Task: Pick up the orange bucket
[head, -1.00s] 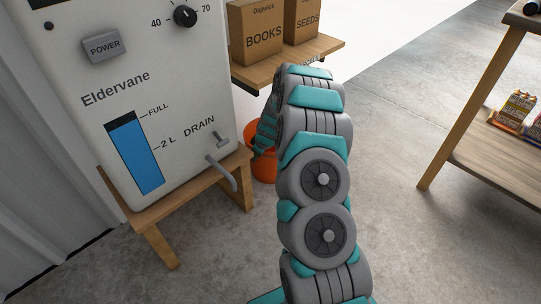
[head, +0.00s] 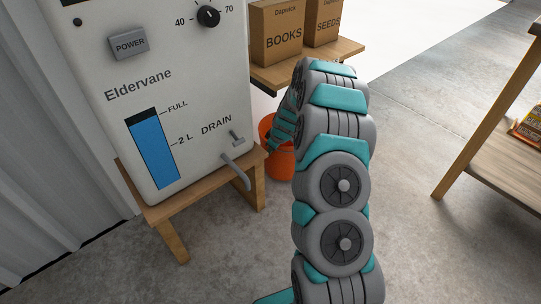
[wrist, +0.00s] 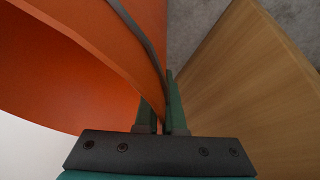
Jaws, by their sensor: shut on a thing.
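The orange bucket (head: 280,165) shows in the head view behind my arm, right of the stand under the white machine. My arm hides much of it. In the wrist view the bucket (wrist: 95,55) fills the upper left, with a grey handle band running across it. My gripper (wrist: 168,100) is shut on the bucket's wall near its rim, one finger on each side. In the head view the gripper itself is hidden behind my arm and the bucket.
A white machine (head: 160,85) labelled Eldervane, with a drain tap (head: 237,170), stands on a wooden stand (head: 172,205) at left. Boxes (head: 277,32) sit on a wooden shelf (head: 300,68) behind. A wooden rack (head: 475,150) stands at right. Concrete floor between is clear.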

